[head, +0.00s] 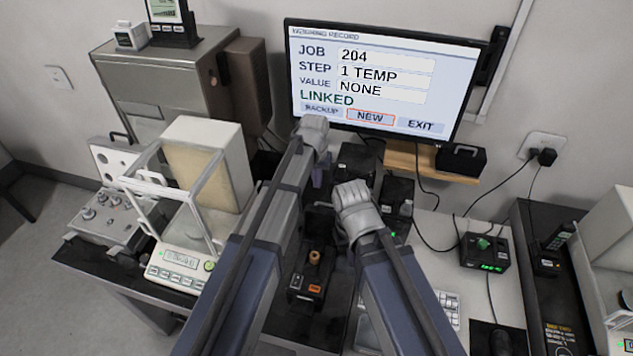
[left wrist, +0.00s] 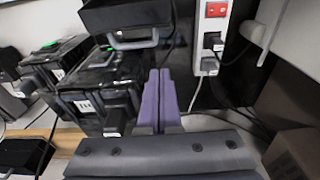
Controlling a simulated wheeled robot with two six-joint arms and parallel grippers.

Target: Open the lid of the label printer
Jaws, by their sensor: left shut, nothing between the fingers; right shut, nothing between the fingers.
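Several dark boxes stand close together below the monitor, and I cannot tell for sure which is the label printer. In the head view one black box (head: 355,163) is beside my left gripper (head: 318,176), and another black box (head: 398,192) is to its right. The left wrist view shows a labelled black box (left wrist: 95,92) left of my shut, empty left fingers (left wrist: 158,100). A black part with a bar handle (left wrist: 125,18) is above them. No clear contact shows. My right gripper (head: 345,232) is shut and empty, lower and nearer; its wrist hides its fingertips.
The monitor (head: 375,80) stands behind, with a wooden shelf (head: 425,162) holding a black box (head: 460,159). A white-framed balance (head: 190,225) is at left. A small black device with an orange button (head: 310,280) sits between my arms. Cables and a power strip (left wrist: 212,45) are close by.

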